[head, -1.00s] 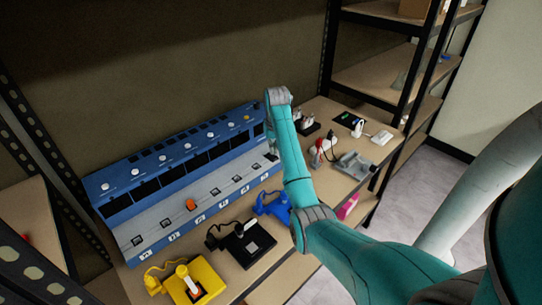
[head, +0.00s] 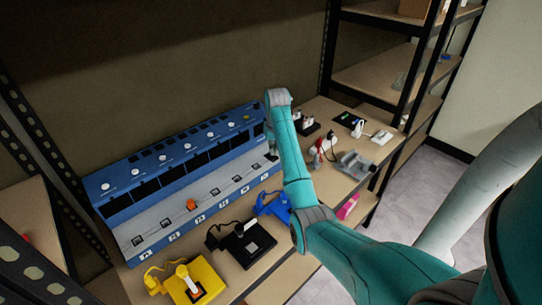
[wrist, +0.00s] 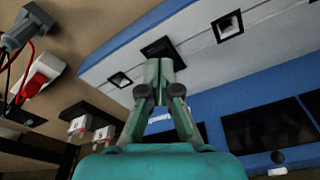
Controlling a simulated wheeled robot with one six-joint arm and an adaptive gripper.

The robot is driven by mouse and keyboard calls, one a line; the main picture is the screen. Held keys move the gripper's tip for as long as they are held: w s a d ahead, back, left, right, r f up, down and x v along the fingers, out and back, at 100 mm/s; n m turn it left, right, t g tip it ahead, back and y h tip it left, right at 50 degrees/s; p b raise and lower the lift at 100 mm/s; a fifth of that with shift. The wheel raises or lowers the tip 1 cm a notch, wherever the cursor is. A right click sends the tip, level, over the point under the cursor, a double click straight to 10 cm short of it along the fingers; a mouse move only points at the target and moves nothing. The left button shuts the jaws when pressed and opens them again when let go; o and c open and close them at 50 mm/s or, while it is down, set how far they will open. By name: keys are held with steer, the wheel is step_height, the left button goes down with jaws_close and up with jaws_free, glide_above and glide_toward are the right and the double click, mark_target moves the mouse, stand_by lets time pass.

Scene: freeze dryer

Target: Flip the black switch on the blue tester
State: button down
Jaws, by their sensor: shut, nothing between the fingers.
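The blue tester (head: 150,178) is a long blue and grey bench unit with a row of square fittings along its grey front strip. In the wrist view, its grey panel (wrist: 205,60) fills the upper part. A black square fitting (wrist: 154,46), seemingly the black switch, sits right at my fingertips and is partly covered by them. My gripper (wrist: 160,64) is shut and empty, its tips at or very close to this fitting; contact cannot be told.
An orange fitting (head: 192,204) is on the tester's strip. Yellow (head: 203,284), black (head: 245,246) and small blue (head: 270,204) devices lie in front. Plugs and a grey device (head: 355,163) lie to the right. Shelf posts flank the bench.

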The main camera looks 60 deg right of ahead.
mark_target(274, 157)
steer(key=shift+f, duration=0.85)
stand_by(0.5)
steer(key=shift+r, duration=3.5)
